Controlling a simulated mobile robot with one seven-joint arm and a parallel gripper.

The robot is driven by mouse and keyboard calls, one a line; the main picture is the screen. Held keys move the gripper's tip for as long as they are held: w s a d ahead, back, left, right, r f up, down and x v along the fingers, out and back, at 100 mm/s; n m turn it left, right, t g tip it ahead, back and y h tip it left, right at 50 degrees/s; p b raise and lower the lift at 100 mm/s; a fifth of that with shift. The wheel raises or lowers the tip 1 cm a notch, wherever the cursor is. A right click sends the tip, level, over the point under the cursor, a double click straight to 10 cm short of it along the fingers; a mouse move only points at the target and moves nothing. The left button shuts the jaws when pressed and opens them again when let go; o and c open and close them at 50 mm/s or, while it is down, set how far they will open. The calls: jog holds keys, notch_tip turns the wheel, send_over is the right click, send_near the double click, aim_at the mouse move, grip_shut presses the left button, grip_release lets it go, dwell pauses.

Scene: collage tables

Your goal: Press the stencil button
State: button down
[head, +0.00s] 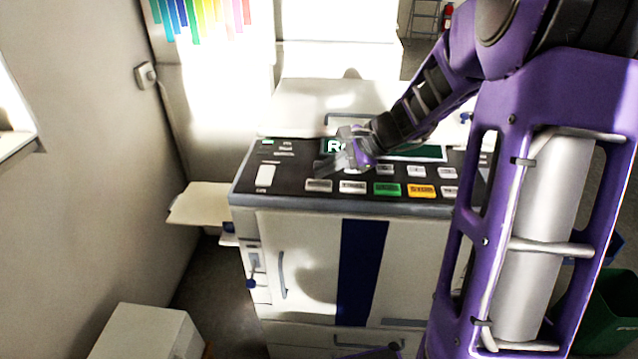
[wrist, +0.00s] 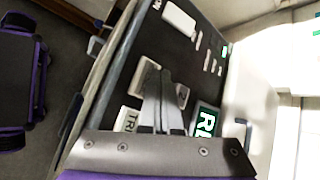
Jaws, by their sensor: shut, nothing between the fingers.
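The dark control panel (head: 300,162) on top of a white copier-like machine holds several labelled buttons. The leftmost pale button of the front row (head: 319,185) also shows in the wrist view (wrist: 145,75); its label is partly covered by my fingers. I cannot read the word stencil on any button. My gripper (head: 323,169) is shut and empty, with its tips over or just behind this leftmost button. In the wrist view the fingertips (wrist: 152,78) overlap its edge. I cannot tell whether they touch it.
A pale button starting "TRI" (wrist: 128,120) sits beside it, then a green button (head: 387,189) and an orange button (head: 422,190). A display (head: 415,152) lies behind, partly hidden by my arm. A side tray (head: 200,203) juts out at the left.

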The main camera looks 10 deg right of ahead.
aim_at(324, 185)
jog(key=shift+f+b, duration=0.4)
jog(key=shift+f, duration=0.1)
jog(key=shift+f+b, duration=0.35)
dwell(0.5)
dwell(0.3)
jog(key=shift+r+p, duration=0.65)
jog(key=shift+r, duration=0.15)
jog(key=shift+r, duration=0.15)
notch_tip(324, 185, up, 5)
jog(key=p, duration=0.4)
jog(key=shift+s, duration=0.1)
dwell(0.5)
